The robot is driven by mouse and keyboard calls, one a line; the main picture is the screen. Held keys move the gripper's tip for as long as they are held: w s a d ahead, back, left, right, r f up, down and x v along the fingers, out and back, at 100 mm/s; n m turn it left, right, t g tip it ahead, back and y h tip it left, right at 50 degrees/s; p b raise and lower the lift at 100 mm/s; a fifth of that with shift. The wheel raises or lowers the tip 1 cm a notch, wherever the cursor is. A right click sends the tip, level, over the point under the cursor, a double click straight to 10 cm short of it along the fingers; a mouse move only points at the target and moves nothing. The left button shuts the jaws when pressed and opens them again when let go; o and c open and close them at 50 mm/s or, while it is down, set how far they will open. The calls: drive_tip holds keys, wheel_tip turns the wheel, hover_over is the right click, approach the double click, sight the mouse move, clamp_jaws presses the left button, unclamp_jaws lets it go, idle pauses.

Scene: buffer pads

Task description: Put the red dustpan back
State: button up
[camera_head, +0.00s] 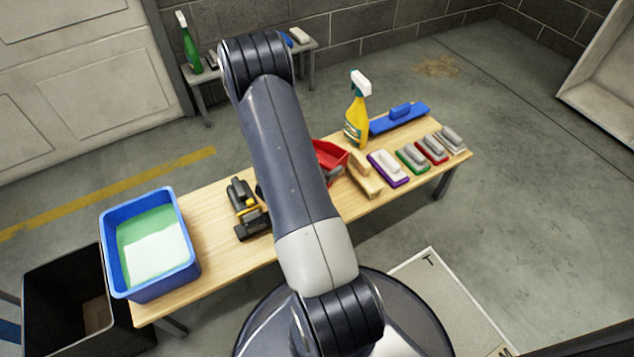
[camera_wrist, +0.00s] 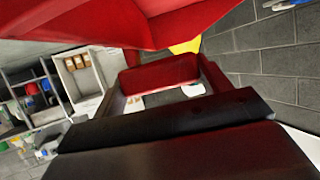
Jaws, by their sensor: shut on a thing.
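The red dustpan (camera_head: 330,156) shows beside my arm, over the middle of the wooden bench; my arm hides part of it. In the wrist view its red body (camera_wrist: 150,22) fills the top, close to the camera. My gripper (camera_wrist: 165,95) is dark there and shut on the dustpan. The exact grip point is hard to make out. In the head view my gripper is mostly hidden behind my arm. I cannot tell whether the dustpan touches the bench.
The wooden bench (camera_head: 215,215) holds a blue tub (camera_head: 110,250), a black and yellow tool (camera_head: 240,195), a yellow spray bottle (camera_head: 357,115), a blue float (camera_head: 400,118) and several brushes or pads (camera_head: 388,168). A black bin (camera_head: 60,310) stands at left. A small grey bench (camera_head: 312,44) is behind.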

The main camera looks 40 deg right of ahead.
drive_tip(key=shift+f+b, duration=0.95)
drive_tip(key=shift+f, duration=1.9)
drive_tip(key=shift+f, duration=0.2)
drive_tip(key=o, duration=1.5)
drive_tip(key=shift+r, duration=0.2)
drive_tip(key=shift+a+r, duration=0.15)
drive_tip(key=shift+a, duration=0.1)
drive_tip(key=p+v, duration=0.3)
drive_tip(key=v, duration=0.8)
drive_tip(key=shift+a, duration=0.25)
drive_tip(key=shift+s, duration=0.1)
